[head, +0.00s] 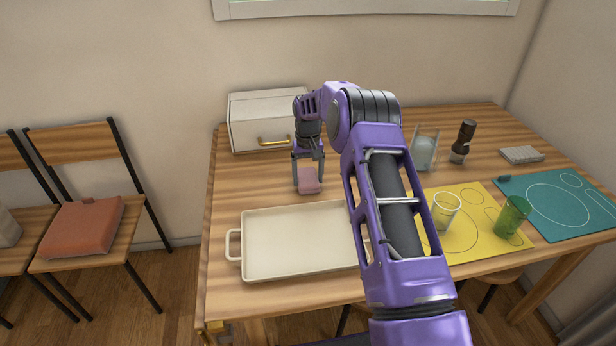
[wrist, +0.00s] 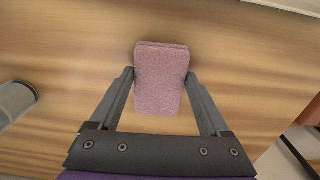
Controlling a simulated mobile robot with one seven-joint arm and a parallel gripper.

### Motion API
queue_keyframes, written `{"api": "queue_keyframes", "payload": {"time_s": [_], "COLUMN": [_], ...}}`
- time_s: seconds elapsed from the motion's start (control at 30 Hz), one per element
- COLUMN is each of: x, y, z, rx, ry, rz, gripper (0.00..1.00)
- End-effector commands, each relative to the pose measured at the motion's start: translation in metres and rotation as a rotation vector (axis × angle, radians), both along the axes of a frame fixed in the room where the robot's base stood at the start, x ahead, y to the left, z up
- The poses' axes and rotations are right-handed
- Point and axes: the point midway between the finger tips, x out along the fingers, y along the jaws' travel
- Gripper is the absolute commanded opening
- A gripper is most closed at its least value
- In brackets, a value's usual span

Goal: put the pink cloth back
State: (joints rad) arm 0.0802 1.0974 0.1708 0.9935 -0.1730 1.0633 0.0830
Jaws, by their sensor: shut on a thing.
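The pink cloth (head: 308,181) is a small folded, rounded block over the wooden table, behind the cream tray. In the wrist view the pink cloth (wrist: 161,80) lies between the two fingers, its far end extending past the fingertips. My gripper (head: 307,187) points down at the cloth and is shut on it; its fingers also show in the wrist view (wrist: 161,82). I cannot tell whether the cloth touches the table or is held just above it.
A cream tray (head: 295,241) stands in front. A white box with a gold handle (head: 266,121) is behind. At right are a yellow mat (head: 462,247), a clear glass (head: 445,211), a green cup (head: 512,216), a teal mat (head: 560,206), a dark bottle (head: 463,142) and a grey sponge-like block (head: 522,155).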

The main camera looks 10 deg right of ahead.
Motion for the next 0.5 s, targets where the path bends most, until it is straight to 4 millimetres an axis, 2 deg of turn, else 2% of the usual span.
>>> {"api": "queue_keyframes", "payload": {"time_s": [0.13, 0.17, 0.27, 0.5], "x": [-0.0001, 0.0, -0.0001, 0.0], "y": [-0.0001, -0.0001, -0.0001, -0.0001], "z": [-0.004, -0.0038, -0.003, -0.0019], "rx": [0.0, 0.0, 0.0, 0.0], "ry": [0.0, 0.0, 0.0, 0.0], "rz": [0.0, 0.0, 0.0, 0.0], "gripper": [0.28, 0.82, 1.0, 1.0]}}
